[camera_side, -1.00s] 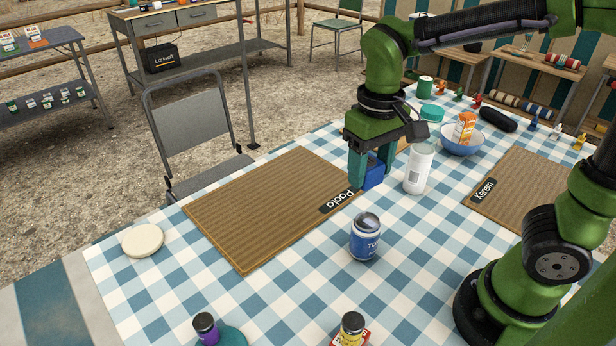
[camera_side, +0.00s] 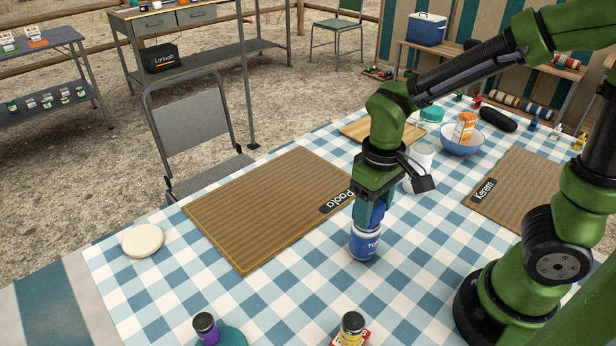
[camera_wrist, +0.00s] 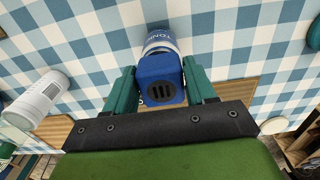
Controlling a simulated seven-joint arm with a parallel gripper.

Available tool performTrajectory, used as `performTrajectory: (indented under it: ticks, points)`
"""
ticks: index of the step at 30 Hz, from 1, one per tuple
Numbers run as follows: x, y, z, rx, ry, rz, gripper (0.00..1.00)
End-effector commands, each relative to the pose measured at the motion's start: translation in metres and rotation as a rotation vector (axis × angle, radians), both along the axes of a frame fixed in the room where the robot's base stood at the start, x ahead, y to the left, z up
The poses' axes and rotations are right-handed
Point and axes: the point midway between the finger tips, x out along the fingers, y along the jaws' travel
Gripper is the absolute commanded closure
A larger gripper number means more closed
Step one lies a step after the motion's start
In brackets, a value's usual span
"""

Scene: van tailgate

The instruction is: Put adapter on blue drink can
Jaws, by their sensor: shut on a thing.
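The adapter is a blue block with a dark slotted round patch; it shows in the wrist view (camera_wrist: 158,80) between the teal fingers of my gripper (camera_wrist: 159,72). My gripper is shut on it. In the side view my gripper (camera_side: 369,214) is over the blue drink can (camera_side: 364,243), and the fingers partly hide the adapter. The can stands upright on the checked cloth, its top hidden by the adapter and fingers. It also shows in the wrist view (camera_wrist: 160,44), just beyond the adapter. I cannot tell whether adapter and can touch.
A white bottle (camera_side: 411,184) stands close behind my gripper. A brown placemat (camera_side: 262,210) marked Paola lies to the left, another (camera_side: 522,182) marked Kerem to the right. A blue bowl (camera_side: 458,147) is at the back.

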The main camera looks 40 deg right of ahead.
Motion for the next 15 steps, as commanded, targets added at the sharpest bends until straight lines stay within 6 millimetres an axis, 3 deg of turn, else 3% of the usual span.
performTrajectory:
  ticks: [5,6,10,15]
  points:
    - [0.0,-0.0001,-0.0031,-0.001,0.001,0.0,0.77]
    - [0.0001,-0.0001,-0.003,0.0,0.001,0.0,0.4]
    - [0.0001,-0.0001,-0.0027,0.0,0.0,0.0,0.2]
    - [0.0001,-0.0001,-0.0026,0.0,0.0,0.0,0.19]
